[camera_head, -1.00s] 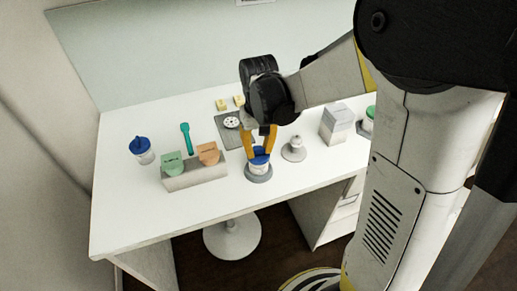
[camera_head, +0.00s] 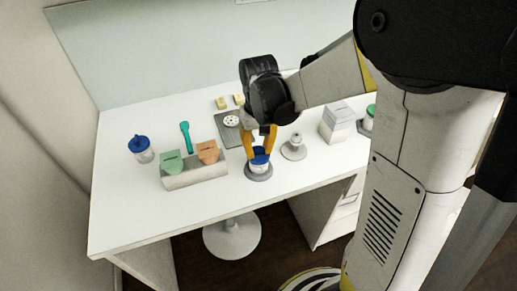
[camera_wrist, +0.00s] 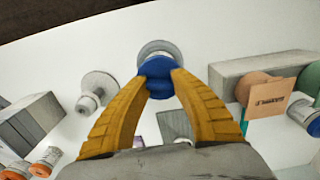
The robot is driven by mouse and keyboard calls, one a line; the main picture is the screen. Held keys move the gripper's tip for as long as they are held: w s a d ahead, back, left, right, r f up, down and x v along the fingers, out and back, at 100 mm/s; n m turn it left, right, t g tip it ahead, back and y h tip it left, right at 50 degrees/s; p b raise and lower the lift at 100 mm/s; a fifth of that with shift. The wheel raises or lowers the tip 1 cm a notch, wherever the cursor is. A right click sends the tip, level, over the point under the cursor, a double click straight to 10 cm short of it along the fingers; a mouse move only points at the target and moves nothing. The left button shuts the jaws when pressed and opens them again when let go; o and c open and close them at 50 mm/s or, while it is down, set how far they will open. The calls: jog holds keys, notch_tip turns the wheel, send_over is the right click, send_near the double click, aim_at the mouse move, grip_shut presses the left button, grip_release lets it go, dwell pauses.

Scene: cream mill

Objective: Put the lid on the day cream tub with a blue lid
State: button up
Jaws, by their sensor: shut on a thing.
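A blue lid (camera_wrist: 158,77) is between the fingertips of my gripper (camera_wrist: 159,82), which is shut on it. In the head view my gripper (camera_head: 261,147) points down at the blue lid (camera_head: 260,156). The lid is at the top of a whitish tub (camera_head: 259,167), which stands on a round grey base (camera_head: 259,175) near the desk's front edge. Whether the lid is fully seated cannot be told. In the wrist view the tub is mostly hidden behind the lid, with the round grey base (camera_wrist: 157,46) showing beyond it.
Left stands another jar with a blue lid (camera_head: 139,145), then a grey block (camera_head: 196,177) holding green and orange cards. A grey stand with a knob (camera_head: 293,150) is close on the right. A pale box (camera_head: 337,123) and green-lidded tub (camera_head: 369,118) stand farther right.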

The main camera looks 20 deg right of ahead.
jog(key=o, duration=1.6)
jog(key=shift+r+p, duration=2.7)
jog(key=shift+r, duration=0.85)
jog(key=s+r+t+b, duration=0.3)
jog(key=s+t+b, duration=0.4)
jog(key=s, duration=0.5)
jog(key=shift+s, duration=0.4)
